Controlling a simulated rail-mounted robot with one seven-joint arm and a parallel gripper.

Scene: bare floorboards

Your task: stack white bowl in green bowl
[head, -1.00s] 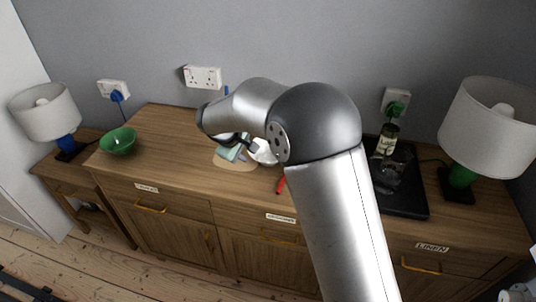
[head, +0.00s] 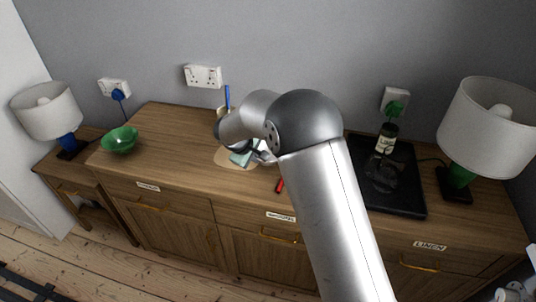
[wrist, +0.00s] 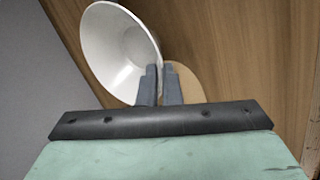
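The green bowl (head: 120,140) stands upright and empty at the left end of the sideboard top. The white bowl (wrist: 112,45) shows in the wrist view with its opening toward the left. In the head view my arm hides most of it. My gripper (wrist: 160,75) has one finger inside the white bowl and one outside, close together with the rim between them, so it looks shut on the rim. In the head view my gripper (head: 262,154) is low over the middle of the sideboard, right of the green bowl; its fingertips are hard to make out there.
A tan round mat (head: 224,157) lies under my gripper. A red object (head: 280,186) lies near the front edge. A blue pen (head: 227,97) stands behind my arm. A black tray (head: 400,200) with a bottle (head: 386,140) is at right. Clear wood separates mat and green bowl.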

